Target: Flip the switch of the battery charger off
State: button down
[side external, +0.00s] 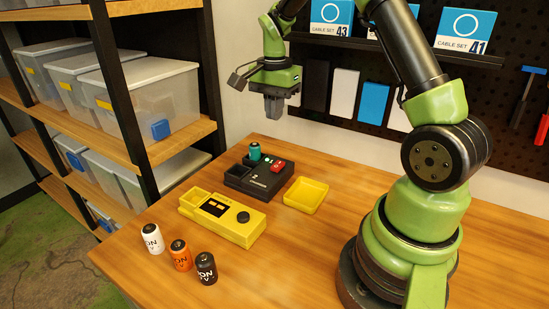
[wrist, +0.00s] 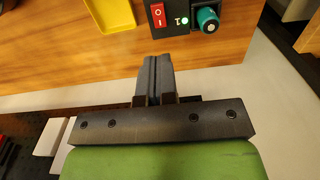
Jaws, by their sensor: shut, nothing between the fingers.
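The black battery charger (side external: 257,181) sits on the table and carries a red switch (side external: 277,166). In the wrist view the red switch (wrist: 158,15) shows a circle and a bar, and a green light (wrist: 184,21) glows beside it. A teal battery (side external: 255,151) stands upright in the charger and also shows in the wrist view (wrist: 207,19). My gripper (side external: 273,118) is shut and empty, held in the air above and behind the charger. In the wrist view its fingertips (wrist: 154,60) point toward the charger and are apart from it.
A yellow tray (side external: 318,187) lies right of the charger. A yellow device (side external: 235,224) with a black knob is in front. White, orange and black batteries (side external: 181,256) stand at the table's front left. A shelf (side external: 176,137) with bins is left.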

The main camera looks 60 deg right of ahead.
aim_at(279, 163)
notch_tip(279, 163, down, 13)
jog(key=shift+r, duration=0.2)
dwell(0.4)
jog(key=shift+a+f+h, duration=0.25)
jog(key=shift+f+h, duration=0.3)
jog(key=shift+h, duration=0.25)
jog(key=shift+d, duration=0.25)
jog(key=shift+d+r, duration=0.3)
jog(key=shift+d, duration=0.4)
jog(key=shift+s, duration=0.1)
